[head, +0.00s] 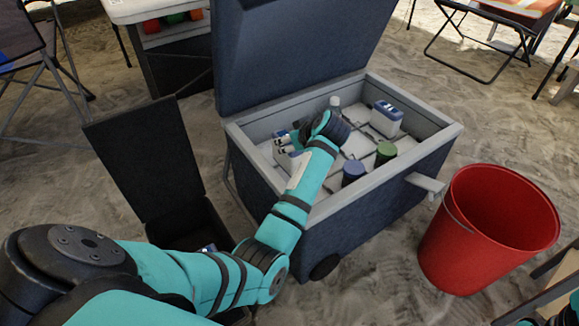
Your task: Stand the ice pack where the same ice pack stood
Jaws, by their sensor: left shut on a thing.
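The open cooler (342,209) stands in the middle, its inside split into compartments. I cannot tell whether the pack touches the cooler floor. Another white and blue pack (386,118) stands upright in the cooler's back right part. My right gripper is out of view; only a bit of my right arm shows at the lower right corner.
A blue-topped can (353,173), a green-topped can (386,152) and a grey bottle (334,104) stand in the cooler. A red bucket (490,230) stands to the right. An open dark box (150,160) stands at left, with a small blue and white thing inside.

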